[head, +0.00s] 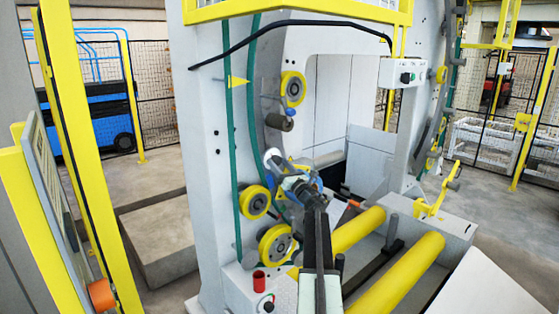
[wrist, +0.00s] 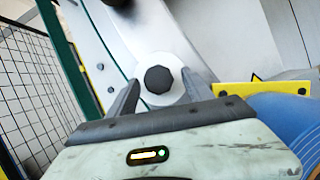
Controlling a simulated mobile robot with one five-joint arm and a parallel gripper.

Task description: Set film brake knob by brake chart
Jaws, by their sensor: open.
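A dark faceted knob (wrist: 159,80) sits on a round white disc (wrist: 152,98) in the middle of the wrist view. My gripper (wrist: 160,76) is open, one finger to each side of the knob, with a gap between each finger and the knob. I cannot tell how deep the fingertips reach. In the head view the white disc (head: 271,158) shows on the ring of the wrapping machine, just beyond my gripper (head: 283,173); the knob itself is hidden or too small there. No brake chart is readable in either view.
Yellow rollers (head: 256,202) sit on the ring near my arm. A yellow bracket (wrist: 262,90) and a blue rounded part (wrist: 288,115) lie right of the gripper. A red button (head: 259,281) is on the machine base. Large yellow rollers (head: 405,275) lie at right. A panel (head: 50,185) stands edge-on at left.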

